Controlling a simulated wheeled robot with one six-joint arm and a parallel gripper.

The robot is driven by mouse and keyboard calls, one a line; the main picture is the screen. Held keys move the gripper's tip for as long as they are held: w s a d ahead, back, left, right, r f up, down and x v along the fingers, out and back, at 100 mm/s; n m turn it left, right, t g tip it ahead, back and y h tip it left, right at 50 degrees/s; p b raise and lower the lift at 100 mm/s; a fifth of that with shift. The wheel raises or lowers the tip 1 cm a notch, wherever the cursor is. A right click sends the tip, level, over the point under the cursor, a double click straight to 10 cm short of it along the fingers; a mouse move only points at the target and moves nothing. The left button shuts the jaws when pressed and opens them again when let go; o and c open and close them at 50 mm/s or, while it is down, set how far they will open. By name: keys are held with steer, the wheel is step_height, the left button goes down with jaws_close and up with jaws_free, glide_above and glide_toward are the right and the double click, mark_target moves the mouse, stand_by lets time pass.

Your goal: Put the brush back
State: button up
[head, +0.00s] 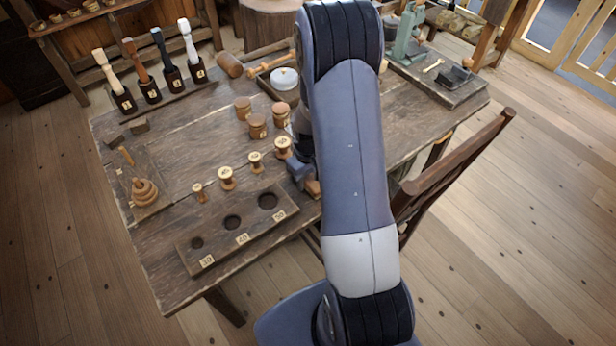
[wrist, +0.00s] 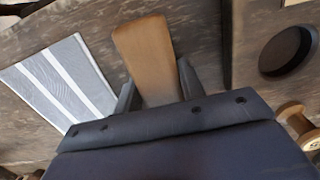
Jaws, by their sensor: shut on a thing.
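My gripper (wrist: 157,78) is shut on a flat brown wooden piece, seemingly the brush (wrist: 145,45), which sticks out beyond the fingers in the wrist view. Its bristles cannot be made out. In the head view my gripper (head: 299,172) is low over the table's front edge, partly behind my arm, right of the holed board. A small brown part of the brush (head: 313,188) shows below it. A grey mat with white stripes (wrist: 60,75) lies left of the brush in the wrist view; my arm seems to hide it in the head view.
A board with three round holes (head: 212,244) lies at the table's front, with several spools (head: 226,180) behind it. Several handled tools stand in dark numbered holders (head: 173,80) at the back left. A chair (head: 455,160) stands at the right. The left-middle tabletop (head: 180,150) is clear.

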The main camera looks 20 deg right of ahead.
steer(key=shift+f, duration=0.1)
steer(key=o, duration=1.1)
step_height(320, 180, up, 12)
steer(key=shift+r, duration=0.2)
